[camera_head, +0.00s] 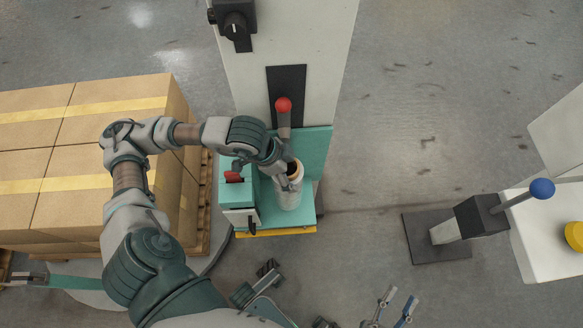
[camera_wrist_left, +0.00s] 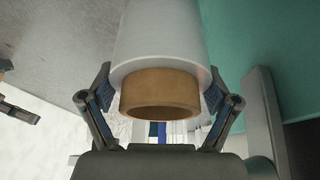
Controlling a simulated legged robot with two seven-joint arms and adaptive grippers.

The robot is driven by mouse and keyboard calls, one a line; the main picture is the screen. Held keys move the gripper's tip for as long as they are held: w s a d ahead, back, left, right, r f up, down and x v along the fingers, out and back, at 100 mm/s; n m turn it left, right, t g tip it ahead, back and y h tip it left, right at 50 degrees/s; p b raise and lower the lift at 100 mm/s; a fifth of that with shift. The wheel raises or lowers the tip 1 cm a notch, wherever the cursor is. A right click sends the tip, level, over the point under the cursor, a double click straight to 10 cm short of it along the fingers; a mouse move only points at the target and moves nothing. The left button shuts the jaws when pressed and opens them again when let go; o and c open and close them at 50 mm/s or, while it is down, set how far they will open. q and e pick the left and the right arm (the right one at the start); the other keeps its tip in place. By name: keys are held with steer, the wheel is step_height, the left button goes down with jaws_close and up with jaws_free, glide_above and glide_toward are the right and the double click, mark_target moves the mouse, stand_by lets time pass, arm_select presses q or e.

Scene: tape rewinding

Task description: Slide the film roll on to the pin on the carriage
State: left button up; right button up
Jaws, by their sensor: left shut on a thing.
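The film roll (camera_head: 290,197) is a whitish cylinder with a brown core, standing about upright over the teal carriage (camera_head: 317,148) in the head view. My left gripper (camera_head: 291,180) is shut on the roll near its top end. In the left wrist view the roll (camera_wrist_left: 160,40) lies between the two fingers of the left gripper (camera_wrist_left: 158,92), its brown core facing the camera. The pin is hidden, and I cannot tell whether the roll is around it. My right gripper (camera_head: 398,303) is at the bottom edge, open and empty, with its fingers apart.
A lever with a red knob (camera_head: 283,104) stands behind the carriage on the white machine column (camera_head: 288,45). Stacked cardboard boxes (camera_head: 85,150) are at the left. A lever with a blue knob (camera_head: 542,188) is at the right.

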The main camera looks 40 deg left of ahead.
arm_select(q)
steer(key=shift+f+b, duration=1.3)
steer(key=shift+f, duration=0.15)
arm_select(e)
steer(key=shift+g, duration=0.3)
steer(key=shift+s+f, duration=0.1)
steer(key=shift+f, duration=2.1)
arm_select(q)
steer(key=shift+r, duration=0.15)
arm_select(e)
steer(key=shift+r, duration=0.1)
arm_select(q)
steer(key=shift+r+p, duration=0.8)
steer(key=shift+r, duration=0.6)
arm_select(e)
steer(key=shift+r, duration=1.2)
steer(key=shift+f, duration=0.25)
steer(key=shift+f, duration=0.2)
arm_select(q)
steer(key=shift+b, duration=0.7)
arm_select(e)
steer(key=shift+f, duration=0.7)
